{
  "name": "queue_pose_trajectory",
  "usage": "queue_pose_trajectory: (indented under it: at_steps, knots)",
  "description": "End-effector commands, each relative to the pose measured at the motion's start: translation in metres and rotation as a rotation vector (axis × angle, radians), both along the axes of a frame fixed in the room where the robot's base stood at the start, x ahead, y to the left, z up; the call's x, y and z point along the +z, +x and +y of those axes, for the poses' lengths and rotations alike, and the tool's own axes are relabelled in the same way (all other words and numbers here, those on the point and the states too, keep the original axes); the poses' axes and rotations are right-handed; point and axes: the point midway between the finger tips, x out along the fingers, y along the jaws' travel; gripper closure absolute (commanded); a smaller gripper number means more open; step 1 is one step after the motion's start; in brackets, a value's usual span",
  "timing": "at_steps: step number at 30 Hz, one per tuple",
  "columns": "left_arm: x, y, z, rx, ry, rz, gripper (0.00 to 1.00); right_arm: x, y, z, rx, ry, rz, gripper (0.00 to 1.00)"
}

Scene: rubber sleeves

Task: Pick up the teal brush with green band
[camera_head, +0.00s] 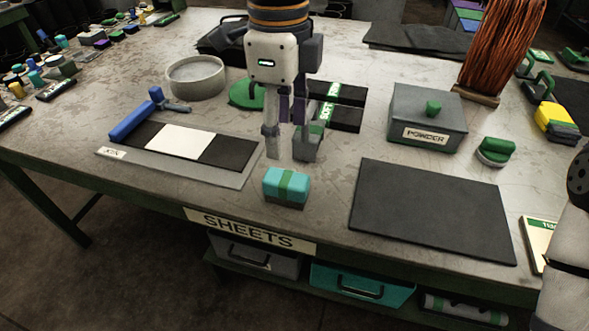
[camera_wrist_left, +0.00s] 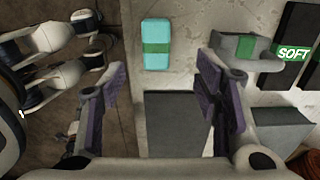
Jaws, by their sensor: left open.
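The teal brush with a green band (camera_head: 287,186) lies on the table near its front edge, above the SHEETS label. Its block is teal on top with a darker base. My left gripper (camera_head: 290,145) points down just behind and above the brush, open, with nothing between its fingers. In the left wrist view, the brush (camera_wrist_left: 157,33) shows beyond the gap between the open fingers (camera_wrist_left: 160,80), upright in the picture and apart from both. My right gripper does not show; only part of an arm is at the right edge of the head view.
A grey block with green (camera_head: 308,148) stands close beside the left gripper's finger. A dark mat (camera_head: 432,212) lies to the right, and a tray with dark and white pads (camera_head: 228,178) to the left. A POWDER box (camera_head: 428,118) stands further back. Bare table surrounds the brush.

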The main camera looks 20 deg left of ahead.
Motion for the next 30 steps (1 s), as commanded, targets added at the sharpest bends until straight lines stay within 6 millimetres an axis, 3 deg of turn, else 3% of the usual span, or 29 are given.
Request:
queue_pose_trajectory:
  at_steps: [7, 18, 27, 30]
  knots:
    - [-0.05, -0.001, 0.001, -0.008, 0.006, 0.007, 0.43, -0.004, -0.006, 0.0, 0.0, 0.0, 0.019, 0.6]
    - [-0.109, -0.005, -0.004, -0.006, 0.006, 0.004, 0.43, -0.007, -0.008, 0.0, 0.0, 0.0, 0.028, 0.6]
    - [-0.118, -0.004, -0.004, -0.005, 0.005, -0.002, 0.43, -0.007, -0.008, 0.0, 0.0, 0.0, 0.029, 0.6]
    - [-0.118, -0.004, -0.004, -0.005, 0.005, -0.002, 0.66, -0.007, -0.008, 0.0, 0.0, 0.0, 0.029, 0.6]
